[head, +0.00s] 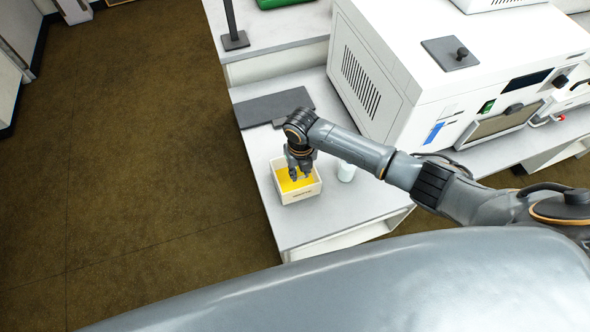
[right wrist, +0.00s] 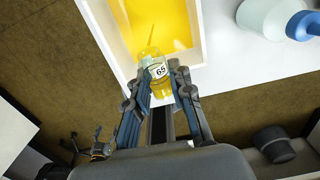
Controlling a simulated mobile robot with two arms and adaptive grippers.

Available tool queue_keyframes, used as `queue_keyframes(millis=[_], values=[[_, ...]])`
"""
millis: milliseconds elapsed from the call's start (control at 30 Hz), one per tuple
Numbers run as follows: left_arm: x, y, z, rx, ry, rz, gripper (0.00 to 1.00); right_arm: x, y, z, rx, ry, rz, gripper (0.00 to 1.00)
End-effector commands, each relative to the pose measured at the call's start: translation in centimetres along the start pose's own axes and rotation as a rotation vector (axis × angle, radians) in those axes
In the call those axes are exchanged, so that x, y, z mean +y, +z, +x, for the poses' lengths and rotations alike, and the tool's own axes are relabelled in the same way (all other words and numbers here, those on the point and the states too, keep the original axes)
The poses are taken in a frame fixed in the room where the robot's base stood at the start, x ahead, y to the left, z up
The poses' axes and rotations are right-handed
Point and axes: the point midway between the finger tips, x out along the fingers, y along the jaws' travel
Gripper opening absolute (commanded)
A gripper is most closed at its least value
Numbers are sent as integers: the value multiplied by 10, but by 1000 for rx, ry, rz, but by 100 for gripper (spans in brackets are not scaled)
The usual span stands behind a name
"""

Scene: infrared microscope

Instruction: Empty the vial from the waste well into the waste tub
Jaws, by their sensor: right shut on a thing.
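The waste tub (head: 287,198) is a cream box with a bright yellow inside, standing near the front left corner of the bench. It also shows at the top of the right wrist view (right wrist: 196,35). My right gripper (head: 298,174) is low over the tub. In the right wrist view it is shut on a clear yellowish vial (right wrist: 157,70) with a white label reading 65. The vial's far end points over the yellow inside, and a thin darker yellow streak shows beyond it. The waste well is not recognisable. My left gripper is out of view.
A white bottle (head: 346,171) stands just right of the tub; a blue-capped bottle (right wrist: 290,20) shows in the wrist view. A dark flat pad (head: 270,105) lies behind. The large white instrument (head: 420,75) fills the bench to the right. The floor is open at left.

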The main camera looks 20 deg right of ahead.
Motion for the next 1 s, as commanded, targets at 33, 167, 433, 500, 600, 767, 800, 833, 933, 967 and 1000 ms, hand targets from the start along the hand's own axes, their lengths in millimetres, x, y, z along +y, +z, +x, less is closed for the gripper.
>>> queue_keyframes(millis=[33,167,433,500,600,767,800,833,933,967,1000], values=[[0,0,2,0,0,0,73,0,1,1,8,0,1,0],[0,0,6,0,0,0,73,0,2,2,57,0,1,0],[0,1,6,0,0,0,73,0,1,1,87,1,0,0],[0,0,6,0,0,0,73,0,1,1,87,0,0,0],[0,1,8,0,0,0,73,0,2,2,91,0,0,0],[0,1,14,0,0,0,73,0,3,4,128,-1,1,0],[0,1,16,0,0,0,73,0,3,4,142,0,1,0],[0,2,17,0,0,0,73,0,3,4,152,-1,1,0],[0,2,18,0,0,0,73,0,3,3,174,1,0,0],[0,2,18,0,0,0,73,0,2,3,177,1,0,0],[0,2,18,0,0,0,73,0,2,3,178,1,0,0]])
